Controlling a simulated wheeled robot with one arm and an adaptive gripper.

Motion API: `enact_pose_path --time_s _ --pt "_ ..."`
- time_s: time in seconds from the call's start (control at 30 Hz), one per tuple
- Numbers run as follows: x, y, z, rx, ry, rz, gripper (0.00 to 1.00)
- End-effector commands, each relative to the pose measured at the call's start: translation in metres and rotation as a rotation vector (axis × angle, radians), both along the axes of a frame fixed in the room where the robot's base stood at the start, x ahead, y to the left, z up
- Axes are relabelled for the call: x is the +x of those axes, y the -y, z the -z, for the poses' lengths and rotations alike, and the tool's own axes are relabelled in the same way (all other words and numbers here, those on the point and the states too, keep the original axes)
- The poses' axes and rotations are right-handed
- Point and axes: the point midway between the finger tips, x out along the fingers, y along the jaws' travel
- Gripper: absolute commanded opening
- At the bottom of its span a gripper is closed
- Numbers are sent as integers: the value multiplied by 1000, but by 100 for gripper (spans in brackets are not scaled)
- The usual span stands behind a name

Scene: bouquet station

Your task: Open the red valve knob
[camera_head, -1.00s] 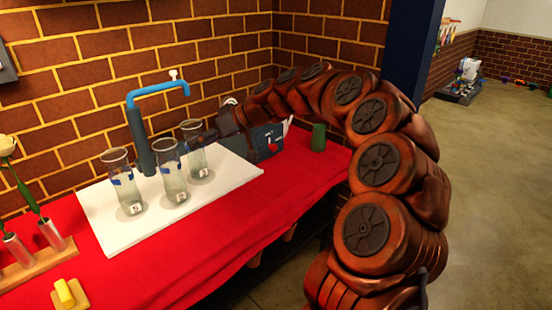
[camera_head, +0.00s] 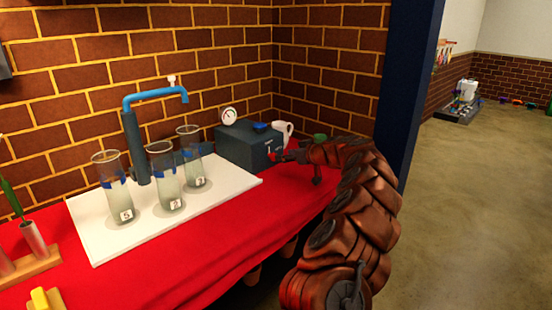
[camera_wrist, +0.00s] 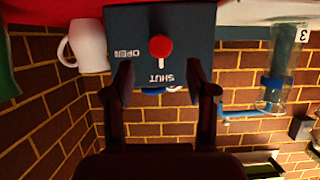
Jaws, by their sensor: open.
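The red valve knob (camera_wrist: 160,47) is on the front of a dark blue-grey box (camera_wrist: 190,22), between the fingers in the wrist view. A short stem on it points at the word SHUT; the word OPEN is off to one side. My gripper (camera_wrist: 158,78) is open, its two fingers spread on either side of the knob's line and apart from it. In the head view my gripper (camera_head: 293,157) is in front of the box (camera_head: 238,148), at the right end of the table; the knob is hardly visible there.
A white mug (camera_head: 283,131) stands beside the box, and a gauge (camera_head: 229,116) and blue part (camera_head: 260,127) are on top. Several glass vases (camera_head: 168,190) stand on a white board (camera_head: 95,232) under a blue tap (camera_head: 157,94). A green object (camera_head: 320,138) is behind my arm.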

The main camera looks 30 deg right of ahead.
Motion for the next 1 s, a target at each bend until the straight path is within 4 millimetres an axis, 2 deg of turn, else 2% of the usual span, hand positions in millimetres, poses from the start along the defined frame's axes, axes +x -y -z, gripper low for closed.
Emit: enact_pose_path --time_s 0.6,1.0 --pt "47 -11 21 0 -2 0 56" --pt "55 -13 22 -1 1 0 56"
